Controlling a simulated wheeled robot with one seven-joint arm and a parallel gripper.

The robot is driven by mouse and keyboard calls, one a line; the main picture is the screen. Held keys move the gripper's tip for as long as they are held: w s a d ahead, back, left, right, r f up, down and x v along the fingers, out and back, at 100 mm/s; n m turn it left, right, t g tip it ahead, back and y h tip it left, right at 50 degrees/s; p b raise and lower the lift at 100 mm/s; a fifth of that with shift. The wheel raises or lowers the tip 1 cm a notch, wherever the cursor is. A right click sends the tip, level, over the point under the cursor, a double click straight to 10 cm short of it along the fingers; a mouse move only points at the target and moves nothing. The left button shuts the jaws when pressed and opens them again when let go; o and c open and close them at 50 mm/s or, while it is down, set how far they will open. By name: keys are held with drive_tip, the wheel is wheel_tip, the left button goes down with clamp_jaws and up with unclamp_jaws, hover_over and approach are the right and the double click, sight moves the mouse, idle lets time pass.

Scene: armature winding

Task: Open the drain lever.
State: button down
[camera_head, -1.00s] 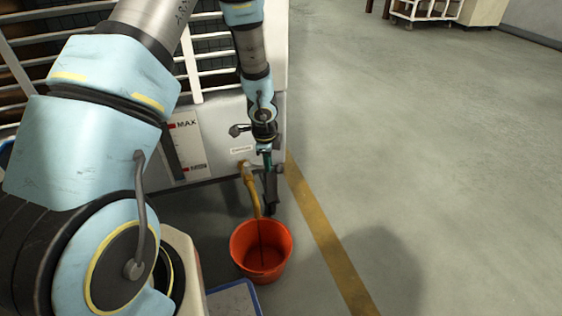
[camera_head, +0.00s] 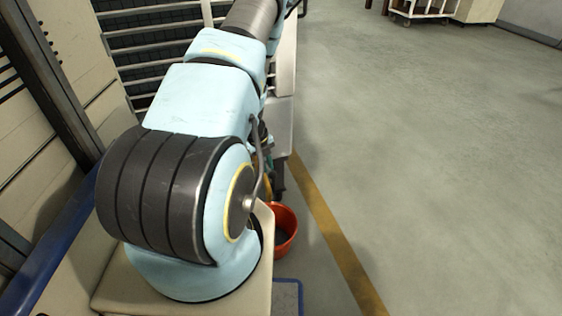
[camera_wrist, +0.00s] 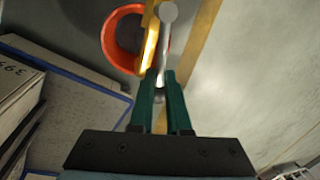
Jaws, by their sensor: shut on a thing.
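The drain lever (camera_wrist: 163,52), a slim pale metal handle with a round knob-like end, shows in the wrist view beside the yellow drain pipe (camera_wrist: 150,38). My gripper (camera_wrist: 160,84) has dark green fingers closed around the near end of the lever. In the head view my own arm hides the lever and most of the gripper. A small part of the yellow pipe (camera_head: 264,188) shows past the arm there. How far the lever is turned cannot be told.
An orange-red bucket (camera_head: 285,228) stands on the floor below the pipe; it also shows in the wrist view (camera_wrist: 112,48). A yellow floor line (camera_head: 335,245) runs to its right. The grey floor (camera_head: 430,160) farther right is clear.

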drive_tip(key=shift+s+a+m, duration=0.25)
drive_tip(key=shift+a+m, duration=0.35)
drive_tip(key=shift+m, duration=0.5)
drive_tip(key=shift+a, duration=0.15)
drive_tip(key=c, duration=0.9)
unclamp_jaws()
drive_tip(key=r, duration=0.3)
drive_tip(key=a+r+p, duration=0.1)
drive_tip(key=r, duration=0.3)
drive_tip(key=a+r, duration=0.1)
drive_tip(key=r, duration=0.2)
drive_tip(key=shift+s+r+p, duration=0.3)
drive_tip(key=shift+s+p, duration=0.05)
